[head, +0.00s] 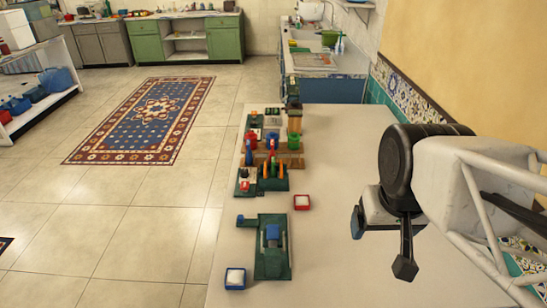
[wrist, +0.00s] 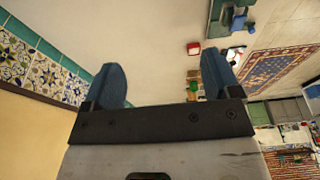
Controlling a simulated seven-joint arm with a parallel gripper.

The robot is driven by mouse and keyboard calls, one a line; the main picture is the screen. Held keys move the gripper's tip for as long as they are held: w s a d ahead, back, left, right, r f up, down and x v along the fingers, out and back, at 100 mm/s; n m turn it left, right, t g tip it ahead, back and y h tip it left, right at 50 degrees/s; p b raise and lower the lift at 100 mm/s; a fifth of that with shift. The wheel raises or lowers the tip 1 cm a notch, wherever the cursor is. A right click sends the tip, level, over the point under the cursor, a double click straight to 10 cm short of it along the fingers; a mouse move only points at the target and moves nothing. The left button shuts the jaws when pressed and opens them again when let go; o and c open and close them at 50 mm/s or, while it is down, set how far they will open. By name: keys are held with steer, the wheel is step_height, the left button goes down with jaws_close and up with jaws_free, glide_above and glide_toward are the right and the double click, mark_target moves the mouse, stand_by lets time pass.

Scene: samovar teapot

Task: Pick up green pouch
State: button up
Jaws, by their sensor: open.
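I cannot make out with certainty which item is the green pouch; several small green things stand on the white table (head: 345,135). The nearest is a flat dark green piece (head: 272,262) with a blue block on it. Behind it is a green holder (head: 272,184) with orange and red parts, and farther back a small green jar (head: 293,142). My gripper (wrist: 161,68) is open and empty, its two blue fingers wide apart over bare tabletop. In the head view it hangs at the right, well apart from the green things.
A red box (head: 301,202) and a blue box (head: 235,279), both with white contents, stand near the flat green piece. The table's right half is clear. A tiled wall (head: 410,95) borders the right side. A patterned rug (head: 150,115) lies on the floor.

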steer(key=w+a+r+n, duration=0.1)
steer(key=w+n, duration=0.1)
steer(key=w, duration=0.5)
steer(key=w+a+n, duration=0.2)
steer(key=w+n, duration=0.1)
steer(key=w, duration=0.4)
steer(key=n+g, duration=0.3)
steer(key=n, duration=1)
glide_above(274, 160)
step_height(274, 160, down, 18)
steer(key=shift+f, duration=0.1)
steer(key=shift+w+a+f, duration=0.1)
steer(key=shift+w+a, duration=0.05)
steer(key=shift+f, duration=1.3)
